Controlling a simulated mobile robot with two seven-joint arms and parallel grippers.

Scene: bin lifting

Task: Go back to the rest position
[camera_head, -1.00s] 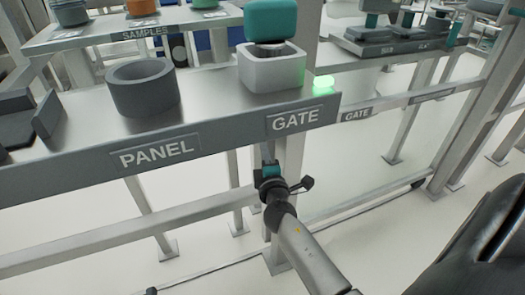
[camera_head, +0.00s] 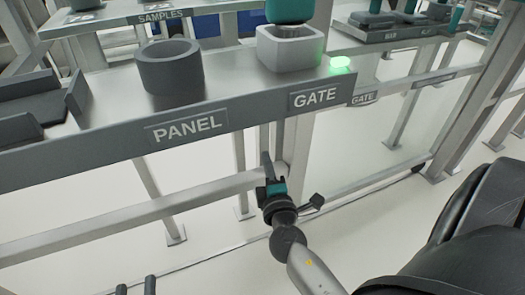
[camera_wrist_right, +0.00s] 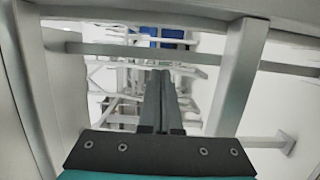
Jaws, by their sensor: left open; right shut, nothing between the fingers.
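My right gripper (camera_head: 265,158) is below the front edge of the bench, under the GATE label (camera_head: 315,97). Its fingers are together and empty. In the right wrist view its two dark fingers (camera_wrist_right: 163,100) lie side by side, with nothing between them. My left gripper (camera_head: 135,287) shows only as two dark fingertips at the bottom edge, left of centre. They are apart with nothing visible between them; the rest of that arm is out of view.
The bench (camera_head: 228,85) carries a grey ring holder (camera_head: 172,75), a white square holder (camera_head: 290,50) with a teal object (camera_head: 288,10), and a lit green lamp (camera_head: 341,63). A frame rail (camera_head: 120,225) runs behind my right gripper. Pale floor is open below.

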